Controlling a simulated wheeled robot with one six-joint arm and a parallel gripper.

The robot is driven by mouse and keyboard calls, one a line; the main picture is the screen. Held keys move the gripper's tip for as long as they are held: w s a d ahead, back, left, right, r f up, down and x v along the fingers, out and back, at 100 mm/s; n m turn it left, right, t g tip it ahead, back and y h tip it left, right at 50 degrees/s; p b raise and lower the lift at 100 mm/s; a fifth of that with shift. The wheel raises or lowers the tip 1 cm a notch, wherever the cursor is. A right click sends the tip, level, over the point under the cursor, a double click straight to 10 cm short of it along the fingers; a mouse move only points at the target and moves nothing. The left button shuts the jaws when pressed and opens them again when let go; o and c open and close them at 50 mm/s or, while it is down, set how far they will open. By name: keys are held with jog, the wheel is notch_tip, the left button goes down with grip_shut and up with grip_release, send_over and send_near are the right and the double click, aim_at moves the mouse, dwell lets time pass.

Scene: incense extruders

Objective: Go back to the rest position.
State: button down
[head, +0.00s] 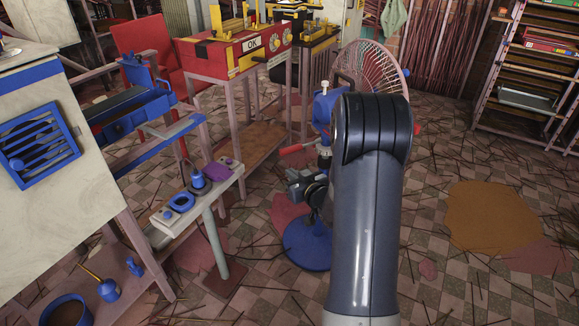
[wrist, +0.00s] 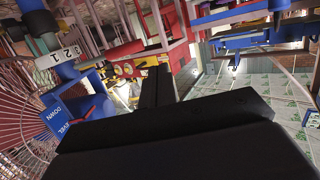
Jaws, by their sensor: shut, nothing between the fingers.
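My gripper (wrist: 155,85) shows in the wrist view as dark fingers, closed together with nothing between them. In the head view my arm rises through the middle of the picture and bends at the top. Its dark wrist end shows to the left of the upright link, above a round blue base (head: 307,246). The fingers cannot be made out clearly there. A blue device with red handles (head: 297,149) stands behind the arm and is partly hidden by it. In the wrist view, blue plates with white lettering (wrist: 58,118) and a white number strip (wrist: 58,56) lie left of the gripper.
A caged fan (head: 375,68) stands behind my arm. On the left are a white cabinet (head: 75,205) and a narrow bench (head: 196,200) with small blue parts. A red machine marked OK (head: 235,52) stands farther back. Shelves (head: 530,75) are at right. Floor at right is open, with scattered sticks.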

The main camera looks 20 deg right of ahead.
jog(key=shift+s+a+r, duration=0.1)
jog(key=shift+s, duration=0.55)
jog(key=shift+s+a+r, duration=0.1)
jog(key=shift+s, duration=0.5)
jog(key=shift+w, duration=0.1)
